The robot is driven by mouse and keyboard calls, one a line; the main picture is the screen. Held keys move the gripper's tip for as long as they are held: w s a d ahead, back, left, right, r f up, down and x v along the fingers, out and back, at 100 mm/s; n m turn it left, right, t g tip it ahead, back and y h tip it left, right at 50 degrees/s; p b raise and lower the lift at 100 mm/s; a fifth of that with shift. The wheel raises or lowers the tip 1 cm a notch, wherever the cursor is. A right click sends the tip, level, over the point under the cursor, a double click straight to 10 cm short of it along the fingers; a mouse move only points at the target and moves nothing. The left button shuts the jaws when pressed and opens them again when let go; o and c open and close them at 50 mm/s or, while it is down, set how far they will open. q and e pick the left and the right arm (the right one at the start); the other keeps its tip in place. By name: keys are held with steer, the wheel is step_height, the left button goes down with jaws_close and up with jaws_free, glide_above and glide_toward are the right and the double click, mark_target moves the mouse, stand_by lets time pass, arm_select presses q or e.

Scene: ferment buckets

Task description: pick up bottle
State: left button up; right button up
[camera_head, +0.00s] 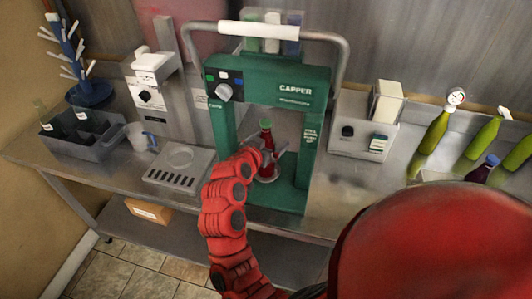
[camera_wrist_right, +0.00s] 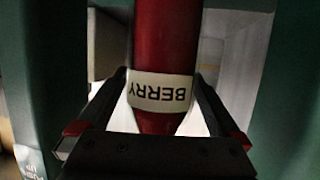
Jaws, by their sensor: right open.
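In the right wrist view the red bottle (camera_wrist_right: 165,40) appears upside down with a white label reading BERRY (camera_wrist_right: 160,90). My right gripper (camera_head: 268,158) reaches into the capper at the bottle. In the right wrist view the right gripper (camera_wrist_right: 161,76) is open, with one finger on each side of the bottle around its label. Whether the fingers touch the bottle cannot be told. My left gripper is not in view.
The capper's side posts stand close around the bottle. A drip tray (camera_head: 163,180), a white mug (camera_head: 139,136) and a grey crate (camera_head: 120,128) stand left. A grey machine (camera_head: 350,128) and several green bottles (camera_head: 434,132) stand right. The steel bench's front edge is low.

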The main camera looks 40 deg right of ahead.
jaws_close()
stand_by(0.5)
